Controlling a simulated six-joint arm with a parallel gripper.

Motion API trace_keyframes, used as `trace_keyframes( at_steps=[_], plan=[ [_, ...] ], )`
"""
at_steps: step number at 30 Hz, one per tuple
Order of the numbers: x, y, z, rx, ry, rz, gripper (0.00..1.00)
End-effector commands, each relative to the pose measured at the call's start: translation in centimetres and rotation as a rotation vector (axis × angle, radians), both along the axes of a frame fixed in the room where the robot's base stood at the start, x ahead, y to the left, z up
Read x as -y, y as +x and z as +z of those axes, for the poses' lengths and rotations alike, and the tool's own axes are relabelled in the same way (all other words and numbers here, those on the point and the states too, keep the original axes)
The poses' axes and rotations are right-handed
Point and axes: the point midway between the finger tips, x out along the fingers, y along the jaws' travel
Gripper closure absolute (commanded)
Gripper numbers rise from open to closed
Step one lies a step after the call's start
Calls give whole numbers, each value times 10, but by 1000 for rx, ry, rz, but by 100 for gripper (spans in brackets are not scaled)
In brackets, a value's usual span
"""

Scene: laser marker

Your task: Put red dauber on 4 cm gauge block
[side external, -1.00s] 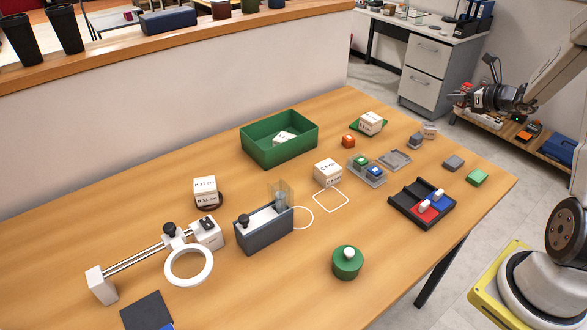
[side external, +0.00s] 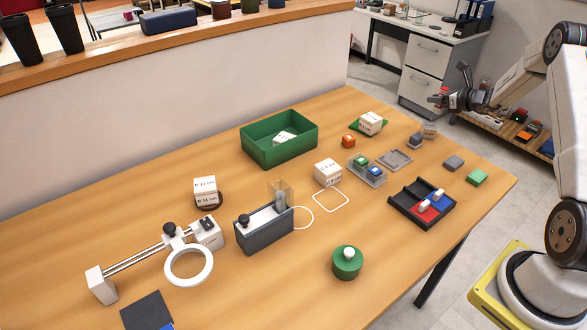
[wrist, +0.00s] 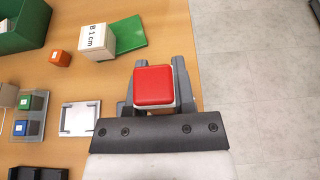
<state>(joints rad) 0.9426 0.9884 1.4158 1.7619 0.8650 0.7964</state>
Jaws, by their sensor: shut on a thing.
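My gripper (side external: 447,98) is raised beyond the table's far right edge, shut on the red dauber (wrist: 154,86), a red-topped square block with a pale lower rim. In the side view only a small red patch of it shows. Several white gauge blocks stand about: one near the table's middle (side external: 328,172), one on a dark round base (side external: 205,190), one in the green bin (side external: 284,138) and one by a green plate (side external: 371,123). The last reads "B 1 cm" in the wrist view (wrist: 97,42). I cannot read a 4 cm label with certainty.
A clear holder (side external: 367,170) has green and blue daubers. Beside it are a grey fixture (side external: 395,159), an orange cube (side external: 348,141) and a black tray (side external: 405,208) with red and blue pieces. A grey block (side external: 453,162) and green block (side external: 477,177) sit near the right edge.

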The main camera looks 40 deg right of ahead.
Motion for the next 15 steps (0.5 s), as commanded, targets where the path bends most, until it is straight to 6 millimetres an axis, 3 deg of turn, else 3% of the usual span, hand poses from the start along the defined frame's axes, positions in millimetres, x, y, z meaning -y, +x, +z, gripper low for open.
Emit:
trace_keyframes(
  at_steps=[6, 15],
  plan=[
    [8, 12, -18, 0, -1, 1, 100],
    [11, 16, -23, 0, 0, 0, 100]
  ],
)
